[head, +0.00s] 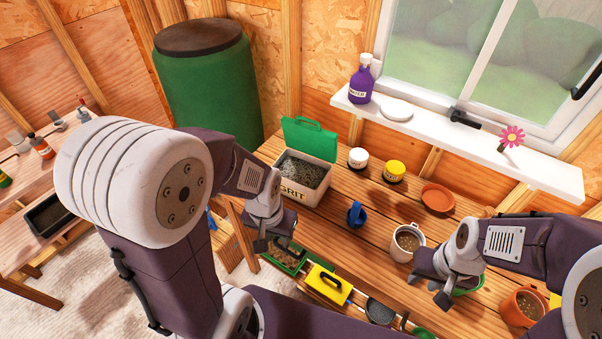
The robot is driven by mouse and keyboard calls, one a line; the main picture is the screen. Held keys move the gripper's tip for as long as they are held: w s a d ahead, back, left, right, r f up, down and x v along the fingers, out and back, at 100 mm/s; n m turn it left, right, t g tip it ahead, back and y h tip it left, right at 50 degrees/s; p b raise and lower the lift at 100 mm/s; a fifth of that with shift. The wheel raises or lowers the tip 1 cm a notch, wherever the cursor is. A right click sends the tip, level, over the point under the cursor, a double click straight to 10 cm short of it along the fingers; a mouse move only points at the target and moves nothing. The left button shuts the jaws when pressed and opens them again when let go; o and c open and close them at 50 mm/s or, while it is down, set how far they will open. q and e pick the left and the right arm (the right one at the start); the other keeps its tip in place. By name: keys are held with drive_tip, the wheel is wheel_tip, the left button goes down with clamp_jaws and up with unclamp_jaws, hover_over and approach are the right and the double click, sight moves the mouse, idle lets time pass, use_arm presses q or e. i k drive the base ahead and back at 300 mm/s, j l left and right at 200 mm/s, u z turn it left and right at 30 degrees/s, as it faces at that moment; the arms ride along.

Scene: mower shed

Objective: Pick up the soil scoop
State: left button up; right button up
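A small blue object (356,213), which looks like the soil scoop, sits on the middle of the wooden bench (330,232). Its exact shape is hard to make out at this size. My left gripper (272,244) is over the bench's front edge, to the left of the blue object and apart from it. It looks open and empty. My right gripper (428,290) is to the right and nearer the front, below a white pot (407,242) in the picture. It also looks open and empty, and it partly covers a green item (468,287).
A GRIT box (290,190) with its green lid up stands at the bench's left. White and yellow-lidded jars (395,171) and a terracotta saucer (437,198) are behind. An orange pot (521,306) is at right. Bench around the blue object is clear.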

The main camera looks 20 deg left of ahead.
sight(356, 217)
drive_tip(key=i+j+z, duration=0.2)
drive_tip(key=j+z, duration=0.2)
drive_tip(key=j, duration=0.6)
drive_tip(key=j+z, duration=0.4)
drive_tip(key=j, duration=0.55)
drive_tip(key=i+j, duration=0.05)
